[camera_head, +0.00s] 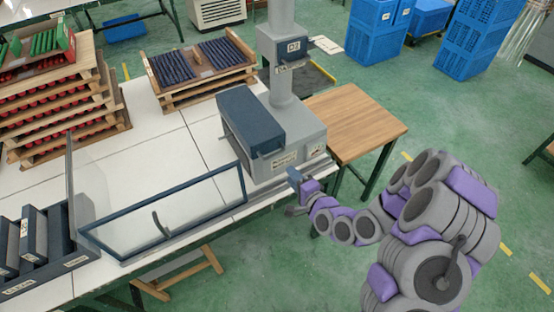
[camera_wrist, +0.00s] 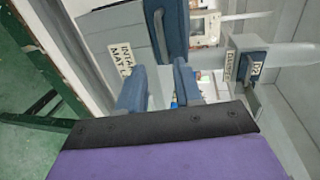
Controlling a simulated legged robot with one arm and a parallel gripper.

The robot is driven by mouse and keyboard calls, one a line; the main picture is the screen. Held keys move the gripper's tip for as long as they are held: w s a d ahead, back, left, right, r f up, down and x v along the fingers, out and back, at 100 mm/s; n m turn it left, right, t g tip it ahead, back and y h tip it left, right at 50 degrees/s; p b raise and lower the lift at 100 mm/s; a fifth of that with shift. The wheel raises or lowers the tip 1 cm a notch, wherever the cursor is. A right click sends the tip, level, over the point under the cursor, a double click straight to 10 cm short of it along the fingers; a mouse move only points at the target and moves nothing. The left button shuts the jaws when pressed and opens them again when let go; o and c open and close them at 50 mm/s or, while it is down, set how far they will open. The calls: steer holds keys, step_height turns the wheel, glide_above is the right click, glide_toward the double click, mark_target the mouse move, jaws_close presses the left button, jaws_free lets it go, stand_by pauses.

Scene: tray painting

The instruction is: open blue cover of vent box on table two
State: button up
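The grey vent box (camera_head: 300,142) stands at the right end of the white table, with a grey duct rising from it. Its dark blue cover (camera_head: 250,122) lies over the left part of the box and looks closed. The cover also shows at the top of the wrist view (camera_wrist: 172,25), with a handle (camera_wrist: 160,38) on it. My gripper (camera_head: 294,180) is in front of the box near the table's front edge, apart from the cover. In the wrist view my gripper (camera_wrist: 160,88) shows two separated blue fingers with nothing held between them.
A framed clear panel (camera_head: 170,210) with a dark handle stands along the table's front edge, left of the box. Wooden racks with dark rods (camera_head: 200,62) and red pieces (camera_head: 60,105) stand behind. A small wooden table (camera_head: 355,128) adjoins at right.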

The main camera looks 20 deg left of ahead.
mark_target(275, 154)
steer(key=shift+b+x, duration=4.45)
steer(key=shift+x, duration=2.45)
steer(key=shift+d, duration=0.35)
steer(key=c, duration=0.3)
steer(key=shift+d, duration=0.1)
steer(key=shift+c, duration=0.9)
jaws_close()
